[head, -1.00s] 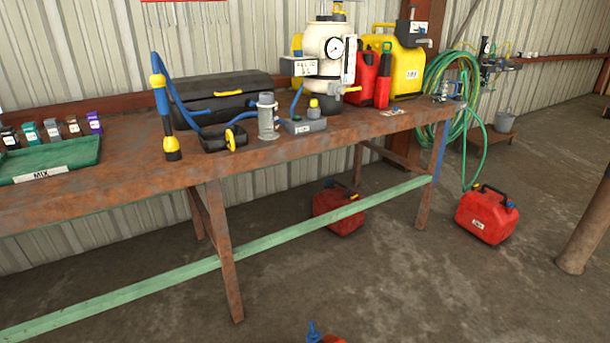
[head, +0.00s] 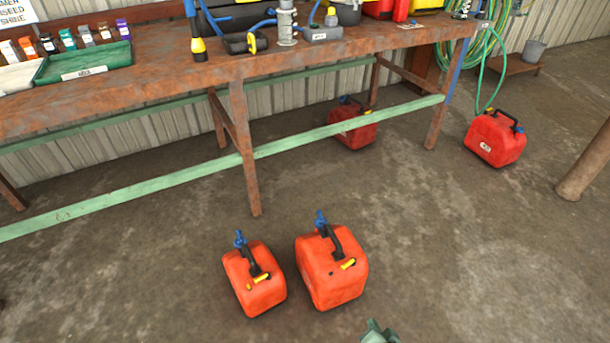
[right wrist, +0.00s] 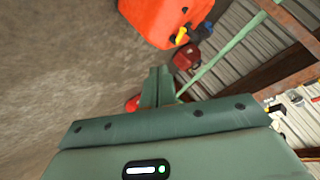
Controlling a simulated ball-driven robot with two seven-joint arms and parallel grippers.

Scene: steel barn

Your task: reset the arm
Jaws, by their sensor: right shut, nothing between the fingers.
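My right gripper (head: 378,333) shows only as a small green tip at the bottom edge of the head view, in front of the two near red cans and a little to their right. In the right wrist view my right gripper (right wrist: 158,88) has its green fingers together, with nothing between them. A large red can (right wrist: 160,18) is beyond the fingertips at the top of that view. My left gripper is not in view.
Two red cans, one left (head: 254,280) and one right (head: 331,272), stand on the floor before the rusty workbench (head: 150,98). Another red can (head: 353,130) is under the bench and one (head: 494,140) to its right. The floor at lower left and right is clear.

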